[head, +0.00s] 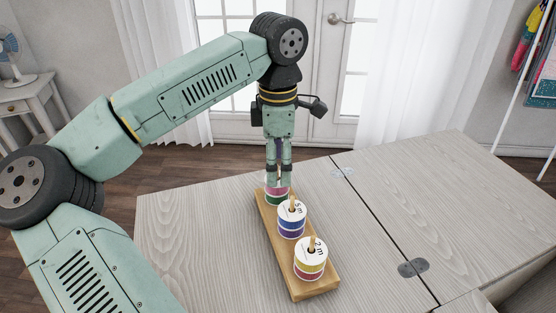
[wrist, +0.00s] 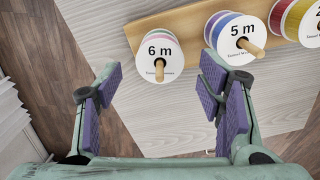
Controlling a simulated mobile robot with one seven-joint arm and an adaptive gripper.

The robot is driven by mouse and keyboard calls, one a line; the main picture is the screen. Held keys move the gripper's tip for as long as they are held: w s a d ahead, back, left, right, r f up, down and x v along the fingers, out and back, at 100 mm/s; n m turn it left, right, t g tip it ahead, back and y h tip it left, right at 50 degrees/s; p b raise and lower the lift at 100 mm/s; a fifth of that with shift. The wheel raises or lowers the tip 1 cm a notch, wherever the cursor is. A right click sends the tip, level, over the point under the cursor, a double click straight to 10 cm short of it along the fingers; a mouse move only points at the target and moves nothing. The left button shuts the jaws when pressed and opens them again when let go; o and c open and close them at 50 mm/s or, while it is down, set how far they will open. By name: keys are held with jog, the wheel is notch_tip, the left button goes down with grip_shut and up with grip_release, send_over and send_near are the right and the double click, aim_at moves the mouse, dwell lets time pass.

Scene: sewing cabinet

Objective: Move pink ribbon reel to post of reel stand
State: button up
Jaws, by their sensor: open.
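The pink ribbon reel (head: 277,190), with a white "6 m" face, is at the far end of the wooden reel stand (head: 316,287), above a green band. In the wrist view the reel (wrist: 158,52) shows its face and a pink and pale edge; a short post tip seems to show at its centre. My gripper (head: 278,180) points straight down over this reel, its fingertips close to the reel's top and partly hiding it. In the wrist view the fingers are open and apart, with the reel between and beyond their tips. I cannot tell whether they touch it.
A blue and purple "5 m" reel (head: 292,220) sits on the middle post, its post tip sticking out. A yellow and red "2 m" reel (head: 311,258) sits on the near post. The grey wooden tabletop (head: 200,240) is bare on both sides. Metal hinges (head: 412,268) mark its seam.

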jog(key=shift+o, duration=0.2)
notch_tip(320, 180, up, 12)
dwell(0.6)
